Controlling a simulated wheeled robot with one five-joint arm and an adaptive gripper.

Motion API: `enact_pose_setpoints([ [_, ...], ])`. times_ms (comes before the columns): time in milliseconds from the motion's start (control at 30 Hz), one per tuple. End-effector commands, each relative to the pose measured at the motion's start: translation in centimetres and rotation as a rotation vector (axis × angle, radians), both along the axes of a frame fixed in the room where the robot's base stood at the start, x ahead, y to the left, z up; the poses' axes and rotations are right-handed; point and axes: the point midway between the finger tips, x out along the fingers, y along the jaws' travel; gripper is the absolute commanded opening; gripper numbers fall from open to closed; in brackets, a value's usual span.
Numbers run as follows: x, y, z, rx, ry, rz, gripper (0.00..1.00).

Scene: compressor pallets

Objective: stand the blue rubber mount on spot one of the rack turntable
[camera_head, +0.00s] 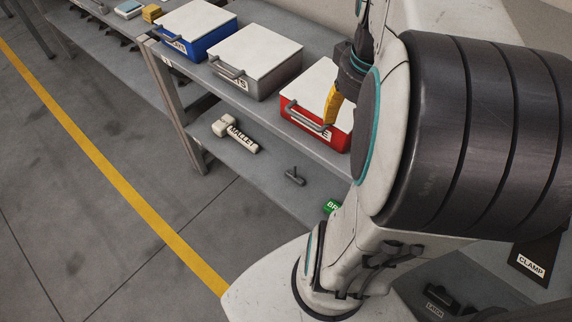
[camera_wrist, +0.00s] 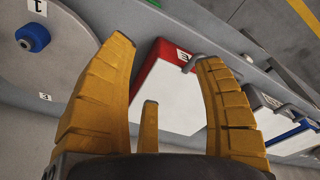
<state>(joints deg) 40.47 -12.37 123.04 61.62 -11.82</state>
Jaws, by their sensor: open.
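The rack turntable (camera_wrist: 70,62) is a grey disc at the upper left of the wrist view, with tags reading 1 and 3 near its rim. The blue rubber mount (camera_wrist: 32,38) is a short blue ring with a dark centre. It stands on the disc right beside the tag 1, apart from my gripper. My gripper (camera_wrist: 163,50) is open, its yellow fingers spread and nothing between them. In the head view, a yellow finger of my gripper (camera_head: 333,103) shows in front of the red case; my arm hides the rest. The turntable and mount are not visible in the head view.
A red case (camera_head: 318,95), a grey case (camera_head: 255,60) and a blue case (camera_head: 195,30) line the upper shelf. A mallet (camera_head: 234,134) and a green block (camera_head: 332,206) lie on the lower shelf. Floor is clear at the left.

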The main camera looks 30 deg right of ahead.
Motion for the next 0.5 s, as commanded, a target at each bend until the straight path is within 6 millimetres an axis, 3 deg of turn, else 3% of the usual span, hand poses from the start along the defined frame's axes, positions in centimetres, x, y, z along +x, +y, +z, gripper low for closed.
enact_pose_setpoints([
  [33, 0.6, 2.3, -0.2, -0.008, -0.016, 0.067, 0.63],
  [200, 1.0, 8.3, -1.0, -0.021, -0.064, 0.239, 0.63],
  [300, 0.6, 11.1, -1.6, -0.022, -0.091, 0.324, 0.63],
  [500, -0.6, 14.7, -2.5, -0.017, -0.128, 0.447, 0.63],
])
